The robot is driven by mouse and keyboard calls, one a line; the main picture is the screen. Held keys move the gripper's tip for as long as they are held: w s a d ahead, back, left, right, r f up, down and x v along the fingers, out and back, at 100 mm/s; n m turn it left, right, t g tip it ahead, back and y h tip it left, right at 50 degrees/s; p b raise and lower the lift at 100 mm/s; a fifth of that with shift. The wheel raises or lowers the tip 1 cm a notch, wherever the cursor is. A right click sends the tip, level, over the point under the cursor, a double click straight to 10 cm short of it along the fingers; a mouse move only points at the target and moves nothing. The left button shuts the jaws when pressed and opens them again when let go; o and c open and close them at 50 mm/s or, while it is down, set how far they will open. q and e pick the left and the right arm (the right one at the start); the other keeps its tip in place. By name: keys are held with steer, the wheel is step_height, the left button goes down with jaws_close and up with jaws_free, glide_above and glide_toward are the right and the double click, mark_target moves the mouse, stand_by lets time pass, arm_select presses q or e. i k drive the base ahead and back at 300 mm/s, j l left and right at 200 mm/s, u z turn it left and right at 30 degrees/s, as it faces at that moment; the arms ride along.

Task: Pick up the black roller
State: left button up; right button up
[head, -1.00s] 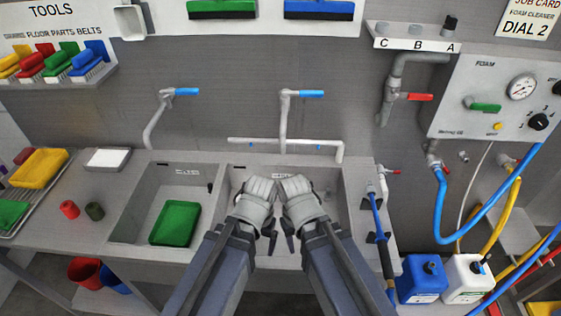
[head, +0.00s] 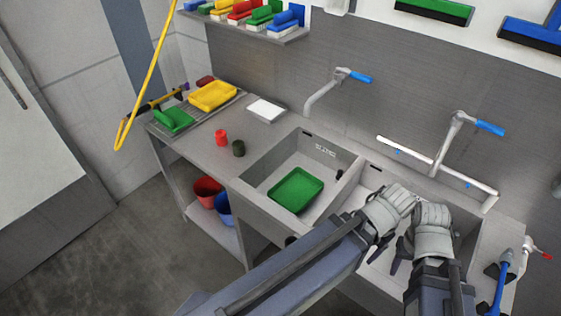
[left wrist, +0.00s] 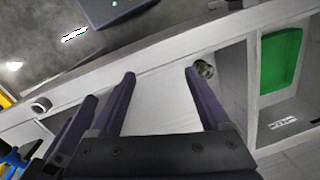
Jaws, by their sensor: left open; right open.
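The black roller (head: 238,148) is a small dark cylinder upright on the counter left of the sinks in the head view. A similar red roller (head: 221,137) stands just beside it. My left gripper (head: 390,212) and my right gripper (head: 431,225) are close together over the right sink, well to the right of the rollers. Both are open, and I see nothing held. In the left wrist view, the left gripper's dark fingers (left wrist: 155,95) are spread over the sink area, with a small round dark thing (left wrist: 203,68) by one fingertip; I cannot tell what it is.
The left sink holds a green tray (head: 296,190). A yellow tray (head: 213,96), a green item (head: 174,120) and a white box (head: 266,110) lie around the counter's back left. Taps (head: 335,85) rise behind the sinks. Buckets (head: 207,190) stand on a lower shelf.

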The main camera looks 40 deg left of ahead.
mark_target(237, 145)
steer(key=u, duration=1.6)
steer(key=z, duration=1.7)
steer(key=k+j, duration=0.1)
steer(key=k, duration=0.4)
steer(key=u, duration=1.35)
